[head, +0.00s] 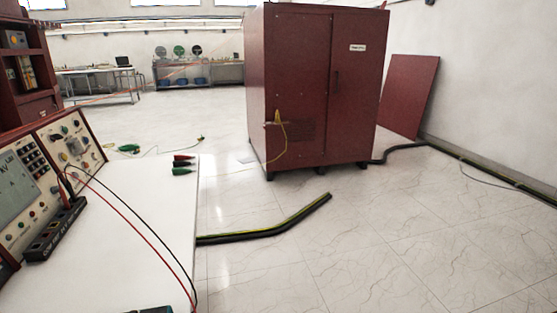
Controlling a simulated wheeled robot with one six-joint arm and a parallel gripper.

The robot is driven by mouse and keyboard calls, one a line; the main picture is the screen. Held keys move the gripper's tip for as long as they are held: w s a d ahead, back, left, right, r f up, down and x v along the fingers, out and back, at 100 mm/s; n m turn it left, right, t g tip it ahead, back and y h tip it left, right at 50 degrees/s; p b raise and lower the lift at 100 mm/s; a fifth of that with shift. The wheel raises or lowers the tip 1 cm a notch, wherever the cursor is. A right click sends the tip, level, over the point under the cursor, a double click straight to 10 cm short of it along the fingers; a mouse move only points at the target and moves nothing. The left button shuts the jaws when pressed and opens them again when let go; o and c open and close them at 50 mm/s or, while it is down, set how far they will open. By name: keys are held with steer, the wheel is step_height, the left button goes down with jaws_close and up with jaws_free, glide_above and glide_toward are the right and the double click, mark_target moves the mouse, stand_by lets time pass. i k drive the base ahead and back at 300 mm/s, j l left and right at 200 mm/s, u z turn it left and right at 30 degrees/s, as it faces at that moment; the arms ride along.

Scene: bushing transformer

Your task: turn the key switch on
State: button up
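The control panel (76,143) stands at the left on the white table, with several knobs, buttons and sockets on its sloped front. A grey display (12,185) is on the panel's nearer section. The key switch is too small to tell apart from the other knobs, so I cannot see its position. My gripper is not in view.
The white table (130,220) carries red and black cables, a black terminal strip (52,232), and red (183,160) and green (182,171) clips. A dark red cabinet (295,90) stands beyond.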

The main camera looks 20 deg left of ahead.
mark_target(58, 137)
steer(key=i+l+u, duration=0.1)
steer(key=u, duration=0.35)
steer(key=i+l+u, duration=0.15)
steer(key=u, duration=0.35)
steer(key=i+l+u, duration=0.2)
steer(key=u, duration=0.25)
steer(key=i+l+u, duration=0.1)
steer(key=l+u, duration=0.15)
steer(key=u, duration=0.2)
steer(key=i+l+u, duration=0.1)
steer(key=l+u, duration=0.15)
steer(key=i+l+u, duration=0.1)
steer(key=l+u, duration=0.15)
steer(key=i+l+u, duration=0.1)
steer(key=l+u, duration=0.15)
steer(key=l, duration=0.15)
